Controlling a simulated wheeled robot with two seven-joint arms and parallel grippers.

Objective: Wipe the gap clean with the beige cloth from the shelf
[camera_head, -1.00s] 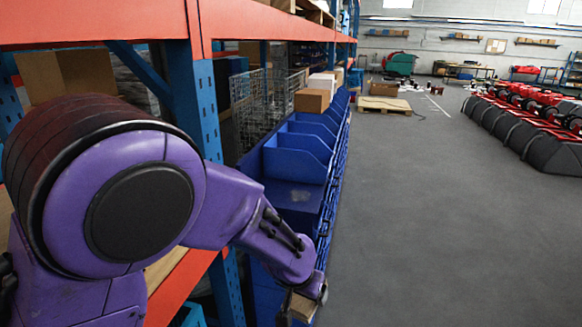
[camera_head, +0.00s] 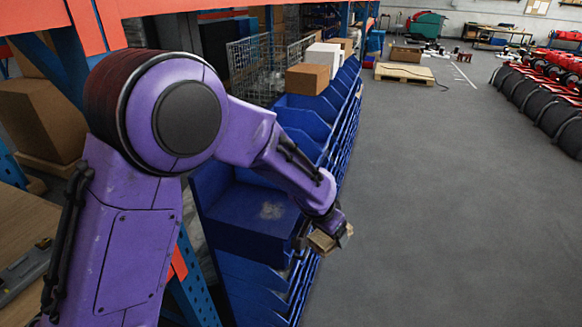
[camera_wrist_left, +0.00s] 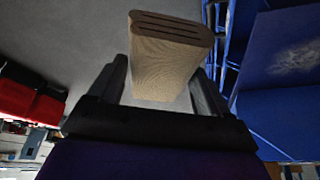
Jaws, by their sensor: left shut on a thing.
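The beige cloth (camera_wrist_left: 168,55), folded into a thick pad, is between the two fingers of my left gripper (camera_wrist_left: 163,88) in the left wrist view. In the head view the cloth (camera_head: 322,241) shows at the end of my left arm, and my left gripper (camera_head: 325,232) is shut on it. The gap (camera_head: 255,222) is an open blue spot in the row of blue bins, with a pale dusty smudge on its surface. The smudge also shows at the right of the left wrist view (camera_wrist_left: 297,57). The cloth is to the right of the smudge, apart from it. My right gripper is out of view.
Blue bins (camera_head: 305,122) run along the rack, with a cardboard box (camera_head: 307,78) and a wire basket (camera_head: 255,70) beyond. An orange and blue rack upright (camera_head: 190,285) stands near my arm. The grey floor (camera_head: 430,200) to the right is clear.

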